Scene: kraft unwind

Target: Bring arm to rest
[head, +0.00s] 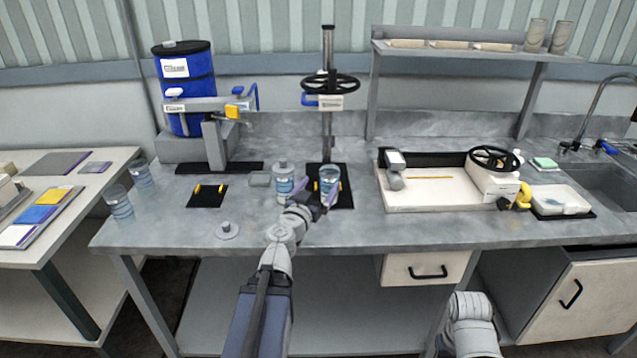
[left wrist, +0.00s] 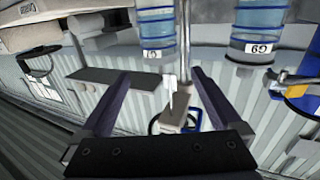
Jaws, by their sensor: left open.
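My left gripper (head: 317,192) reaches over the front middle of the grey bench, with its fingers apart. In the left wrist view the same gripper (left wrist: 162,74) is open, and nothing is held between its dark fingers. A clear jar with blue bands (head: 329,176) stands on the black base of the handwheel stand, just beyond the gripper in the head view; contact cannot be told. A second such jar (head: 283,184) stands to its left. Two labelled jars, one near (left wrist: 156,30) and one further right (left wrist: 259,32), show in the wrist view. Part of my right arm shows at lower right; its gripper does not.
A handwheel stand (head: 328,120) rises behind the gripper. A small metal disc (head: 227,231) lies near the front edge. A white tray (head: 432,208) is at right. Bare bench lies around the disc.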

